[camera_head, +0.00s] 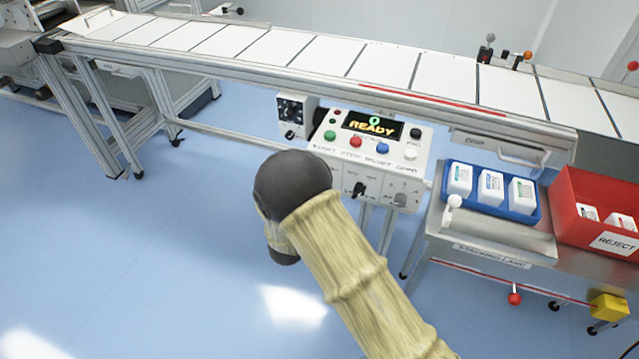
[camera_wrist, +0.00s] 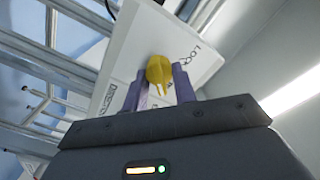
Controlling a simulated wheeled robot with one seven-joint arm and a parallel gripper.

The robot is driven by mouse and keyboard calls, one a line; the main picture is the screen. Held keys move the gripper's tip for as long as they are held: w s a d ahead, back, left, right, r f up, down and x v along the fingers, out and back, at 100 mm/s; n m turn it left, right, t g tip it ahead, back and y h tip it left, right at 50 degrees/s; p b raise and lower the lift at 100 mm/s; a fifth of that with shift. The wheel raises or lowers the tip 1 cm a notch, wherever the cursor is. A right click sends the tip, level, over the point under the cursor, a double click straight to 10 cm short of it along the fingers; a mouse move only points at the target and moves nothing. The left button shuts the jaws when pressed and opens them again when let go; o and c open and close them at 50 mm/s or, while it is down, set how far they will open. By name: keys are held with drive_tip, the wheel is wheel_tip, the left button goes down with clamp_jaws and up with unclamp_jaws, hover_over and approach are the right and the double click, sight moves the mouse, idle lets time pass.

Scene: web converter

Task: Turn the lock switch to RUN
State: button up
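The lock switch is a yellow knob (camera_wrist: 158,72) on a white panel (camera_wrist: 142,42) in the wrist view. Lettering starting "LOC" shows to its right, and more lettering, hard to read, to its left. My gripper (camera_wrist: 159,84) has its two purple fingers apart, one on each side of the knob. A gap shows between them, and I cannot tell whether either finger touches the knob. In the head view, my sleeved arm hides my gripper and the yellow knob. The control box (camera_head: 424,150) there has a display (camera_head: 373,126) reading READY.
A small box with a dial (camera_head: 292,113) sits left of the control box, under the conveyor (camera_head: 280,47). To the right stand a blue tray (camera_head: 510,213) of white bottles and a red REJECT bin (camera_head: 570,207). The blue floor at left is clear.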

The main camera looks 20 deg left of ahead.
drive_tip(key=o, duration=0.4)
drive_tip(key=shift+s, duration=0.1)
drive_tip(key=s, duration=0.5)
drive_tip(key=s+a, duration=0.1)
drive_tip(key=s, duration=1.1)
drive_tip(key=shift+s+a, duration=0.15)
drive_tip(key=shift+a, duration=0.05)
